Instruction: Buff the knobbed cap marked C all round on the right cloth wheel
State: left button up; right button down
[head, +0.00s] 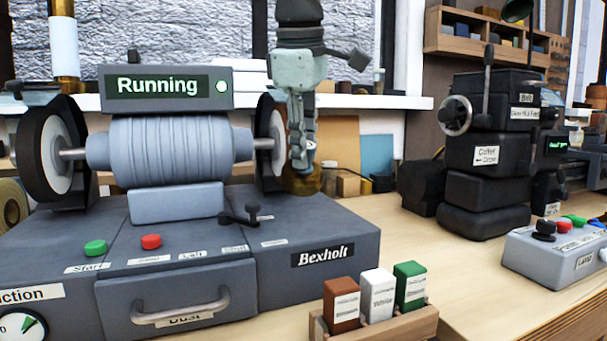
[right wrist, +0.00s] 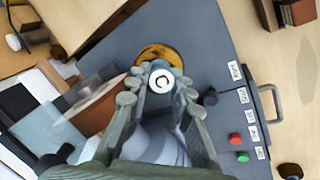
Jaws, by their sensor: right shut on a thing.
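The right cloth wheel (head: 268,140) is a pale disc in a dark guard at the right end of the buffing machine's shaft. The machine's display (head: 160,86) reads "Running". My right gripper (head: 302,165) points down just right of this wheel. It is shut on the knob of the brass-brown cap (head: 305,184). In the right wrist view the letter C (right wrist: 162,82) shows on the knob between the fingertips, and part of the golden rim (right wrist: 150,53) shows beyond. I cannot tell whether the cap touches the wheel. My left gripper is not in view.
The left cloth wheel (head: 55,150) is at the shaft's other end. Green and red buttons (head: 151,241) and a small black lever (head: 240,215) are on the machine's base. A wooden holder (head: 400,328) with three compound bars stands in front. A dark lathe-like machine (head: 490,150) stands right.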

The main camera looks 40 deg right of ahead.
jog(key=shift+d+r, duration=0.1)
jog(key=shift+d, duration=0.1)
jog(key=shift+w+a+b, duration=0.1)
jog(key=shift+a+b, duration=0.2)
jog(key=shift+b, duration=0.05)
jog(key=shift+d, duration=0.3)
jog(key=shift+s+b, duration=0.2)
jog(key=shift+b, duration=0.1)
jog(key=shift+s+a+f+b, duration=0.2)
jog(key=shift+s+f+b, duration=0.35)
jog(key=shift+s+b, duration=0.2)
jog(key=shift+s, duration=0.2)
